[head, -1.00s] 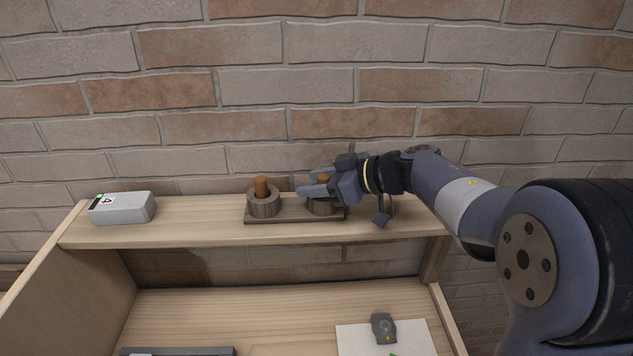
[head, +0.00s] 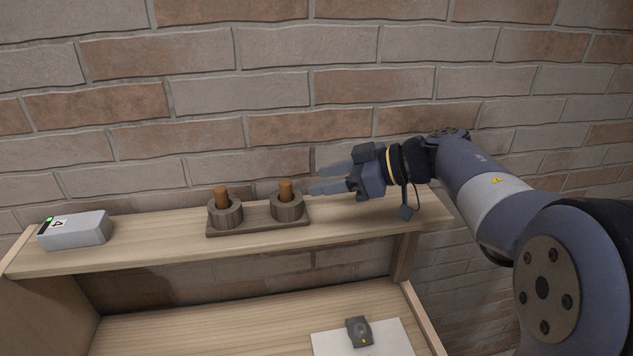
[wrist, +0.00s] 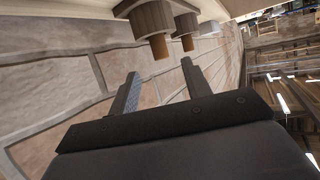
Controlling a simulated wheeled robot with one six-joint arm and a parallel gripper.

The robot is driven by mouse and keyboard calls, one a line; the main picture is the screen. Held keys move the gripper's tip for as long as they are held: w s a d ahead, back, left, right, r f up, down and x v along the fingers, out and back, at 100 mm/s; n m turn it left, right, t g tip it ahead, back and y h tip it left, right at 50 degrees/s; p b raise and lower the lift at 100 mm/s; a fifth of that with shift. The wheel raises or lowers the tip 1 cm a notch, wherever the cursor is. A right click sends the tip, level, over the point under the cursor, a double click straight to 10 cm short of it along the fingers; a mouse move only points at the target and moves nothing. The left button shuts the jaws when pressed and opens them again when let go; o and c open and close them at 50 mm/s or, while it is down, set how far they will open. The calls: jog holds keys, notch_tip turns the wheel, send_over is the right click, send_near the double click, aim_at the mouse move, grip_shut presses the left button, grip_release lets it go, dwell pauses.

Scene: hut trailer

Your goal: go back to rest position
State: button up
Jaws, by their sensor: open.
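My gripper (head: 327,178) is open and empty in the head view. It is above the wooden shelf, just right of a dark wooden base (head: 258,228) with two pegs. A round wooden ring sits around the left peg (head: 221,195), and another sits around the right peg (head: 286,189). The gripper fingers point left, apart from the right peg. In the wrist view the two fingers (wrist: 160,84) are spread with nothing between them, and the pegs and rings show beyond them at the top.
A grey box (head: 75,232) with a small display stands at the shelf's left end. Below, a grey and black object (head: 359,331) lies on a white sheet (head: 392,340). A brick wall (head: 300,90) stands close behind the shelf.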

aim_at(279, 197)
jog(key=p+x, duration=0.1)
jog(key=x, duration=1)
jog(key=shift+s+p, duration=0.1)
jog(key=shift+p, duration=0.2)
jog(key=shift+r, duration=0.2)
